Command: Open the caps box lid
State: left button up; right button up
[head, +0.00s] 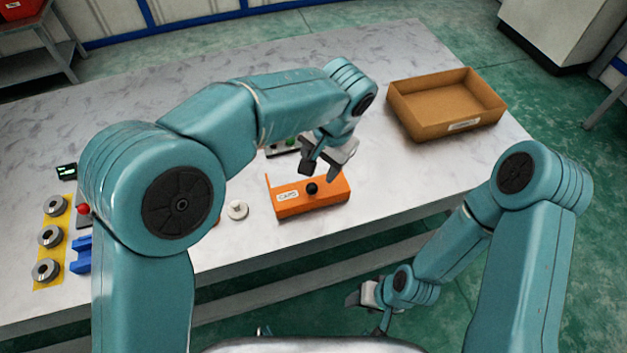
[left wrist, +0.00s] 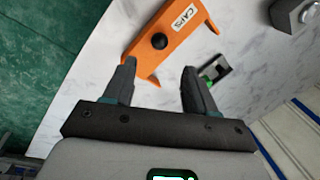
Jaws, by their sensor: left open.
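The orange caps box (head: 330,197) stands near the front edge of the table, with a white CAPS label and a round black knob (head: 311,188). The left wrist view also shows the box (left wrist: 178,35) and its knob (left wrist: 159,41). I cannot tell clearly where its lid ends and its walls begin. My left gripper (head: 325,163) is open and empty, above and just behind the box in the head view. In the left wrist view the knob lies beyond the fingertips, apart from them. My right gripper (head: 362,295) hangs low in front of the table; its jaws are unclear.
A brown open tray (head: 412,122) stands at the back right of the table. A small device with a green button (head: 290,142) is behind the box. A white round part (head: 237,210) lies left of it. Metal rings on a yellow mat (head: 40,290) are at the far left.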

aim_at(313, 186)
pick_arm(q)
jog(key=f, duration=0.3)
jog(key=a+f, duration=0.1)
jog(key=f, duration=0.2)
jog(key=w+f, duration=0.1)
jog(key=f, duration=0.2)
jog(key=shift+a+f, duration=0.1)
jog(key=shift+a, duration=0.1)
jog(key=shift+s+a, duration=0.1)
jog(key=shift+s, duration=0.05)
jog(key=shift+f, duration=0.1)
grip_shut()
